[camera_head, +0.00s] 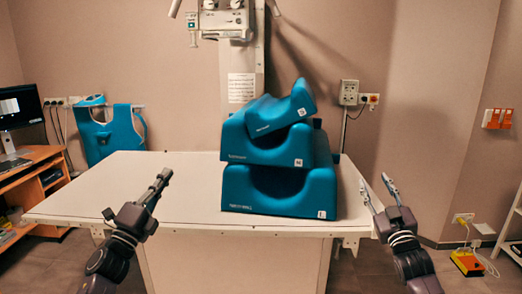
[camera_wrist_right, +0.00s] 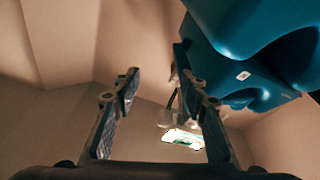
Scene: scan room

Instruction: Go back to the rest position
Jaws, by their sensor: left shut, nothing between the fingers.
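My left gripper (camera_head: 163,177) is shut and empty, raised over the left part of the white table (camera_head: 190,205) in the head view. My right gripper (camera_head: 374,181) is open and empty, at the table's right edge, to the right of the blue cushions. Its two fingers stand apart in the right wrist view (camera_wrist_right: 157,85), with nothing between them. Three blue foam head supports are stacked on the table: a large one (camera_head: 280,205) at the bottom, a medium one (camera_head: 262,150) above it, and a small tilted one (camera_head: 290,112) on top.
A wooden desk with a monitor (camera_head: 20,107) stands at the left. A blue apron-like item (camera_head: 110,140) hangs behind the table. A white column (camera_head: 240,75) rises behind the stack. A yellow box (camera_head: 467,263) lies on the floor at the right. The table's left part is clear.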

